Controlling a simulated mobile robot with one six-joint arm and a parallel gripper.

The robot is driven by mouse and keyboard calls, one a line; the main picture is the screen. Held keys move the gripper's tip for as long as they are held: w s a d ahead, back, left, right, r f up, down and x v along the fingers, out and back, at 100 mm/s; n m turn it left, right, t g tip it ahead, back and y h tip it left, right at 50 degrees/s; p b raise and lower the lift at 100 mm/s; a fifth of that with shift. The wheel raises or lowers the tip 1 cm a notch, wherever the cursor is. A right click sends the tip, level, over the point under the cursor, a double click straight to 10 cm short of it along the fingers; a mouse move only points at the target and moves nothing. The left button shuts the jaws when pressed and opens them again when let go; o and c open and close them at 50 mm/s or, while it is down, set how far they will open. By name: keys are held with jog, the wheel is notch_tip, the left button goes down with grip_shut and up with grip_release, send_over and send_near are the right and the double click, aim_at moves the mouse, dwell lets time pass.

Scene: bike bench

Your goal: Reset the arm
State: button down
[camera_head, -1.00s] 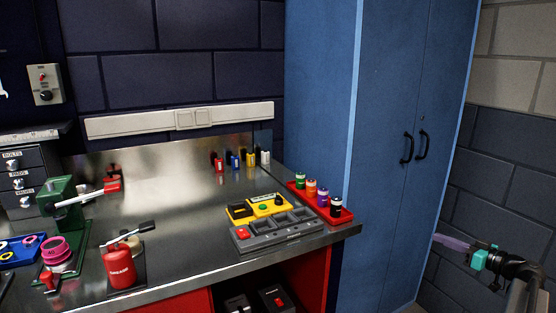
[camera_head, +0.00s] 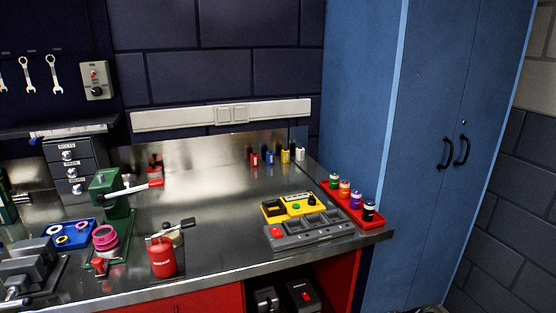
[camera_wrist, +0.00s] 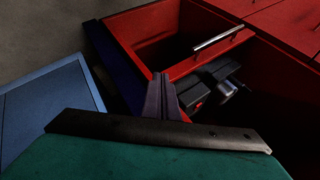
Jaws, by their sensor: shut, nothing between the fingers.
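My gripper (camera_wrist: 163,98) shows in the wrist view as two slim purple-grey fingers lying together, with nothing between them. Its teal body and a dark curved plate fill the bottom of that view. The fingers point toward the red cabinet under the bench and hold nothing. In the head view the fingers are out of sight; only a small dark piece shows at the bottom edge, right of centre, and I cannot tell which part it is.
Below the steel bench (camera_head: 225,245), a red compartment (camera_wrist: 160,35) and a metal handle (camera_wrist: 218,40) are near my fingers. Black boxes (camera_head: 302,297) sit in the open bay. A blue cabinet (camera_head: 425,100) stands right of the bench. A red tray (camera_head: 338,198) holds several small containers.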

jog(key=s+a+f+g+h+p, duration=0.1)
jog(key=s+a+f+g, duration=0.25)
jog(key=s+a, duration=0.3)
jog(key=s+a+f+g+h+p, duration=0.1)
jog(key=s+a+f+g, duration=0.1)
jog(key=s+a+f, duration=0.4)
jog(key=s+f+g+h+p, duration=0.3)
jog(key=s+g+h, duration=0.1)
jog(key=s, duration=1.5)
jog(key=shift+s+a+f+h, duration=0.25)
jog(key=shift+s+a+h, duration=0.15)
jog(key=shift+h, duration=0.4)
